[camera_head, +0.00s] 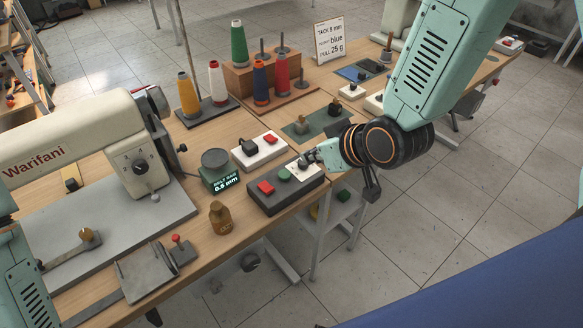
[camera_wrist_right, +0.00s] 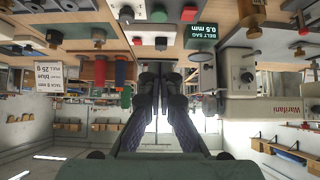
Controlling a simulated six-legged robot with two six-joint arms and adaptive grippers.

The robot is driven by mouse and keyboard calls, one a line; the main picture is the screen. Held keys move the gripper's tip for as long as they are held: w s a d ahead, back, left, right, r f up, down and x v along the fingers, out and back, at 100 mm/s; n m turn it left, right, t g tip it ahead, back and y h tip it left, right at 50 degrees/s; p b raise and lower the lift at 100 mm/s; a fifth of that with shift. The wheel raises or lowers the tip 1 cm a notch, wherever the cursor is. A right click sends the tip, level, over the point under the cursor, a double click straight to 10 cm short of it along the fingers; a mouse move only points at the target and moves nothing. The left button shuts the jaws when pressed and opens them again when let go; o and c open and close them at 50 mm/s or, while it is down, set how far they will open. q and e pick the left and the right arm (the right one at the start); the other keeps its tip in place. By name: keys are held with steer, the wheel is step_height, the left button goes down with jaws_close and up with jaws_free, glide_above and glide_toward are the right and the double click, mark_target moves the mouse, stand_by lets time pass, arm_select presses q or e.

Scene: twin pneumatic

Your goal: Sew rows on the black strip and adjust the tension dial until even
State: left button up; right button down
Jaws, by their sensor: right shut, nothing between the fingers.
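The cream Warifani sewing machine (camera_head: 60,140) stands at the left on a grey plate. Its round dial with a dark knob (camera_head: 140,167) faces out from the head end; it also shows upside down in the wrist view (camera_wrist_right: 247,77). A dark strip (camera_head: 94,308) lies along the table at lower left; I cannot tell whether it is the task's strip. My right gripper (camera_head: 304,163) is shut and empty over the far right end of a dark box (camera_head: 285,195) with red and green buttons; I cannot tell if it touches. My left gripper is out of view.
A green display (camera_head: 225,183) reads belt sag 0.5 mm. A brown bottle (camera_head: 220,217) stands near the front edge. Thread cones (camera_head: 239,43) stand behind, beside a sign (camera_head: 329,39). A white button box (camera_head: 259,151) sits behind the dark box. Open floor lies right.

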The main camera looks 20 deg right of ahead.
glide_toward(284, 173)
step_height(284, 173, up, 2)
steer(key=w, duration=0.1)
steer(key=x, duration=0.1)
steer(key=b+x, duration=0.1)
steer(key=x, duration=0.3)
steer(key=shift+s+f, duration=0.25)
steer(key=shift+f, duration=0.35)
steer(key=shift+s+a+f, duration=0.1)
steer(key=shift+a+f, duration=0.1)
steer(key=shift+f, duration=0.45)
steer(key=shift+d, duration=0.1)
steer(key=shift+d+f, duration=0.1)
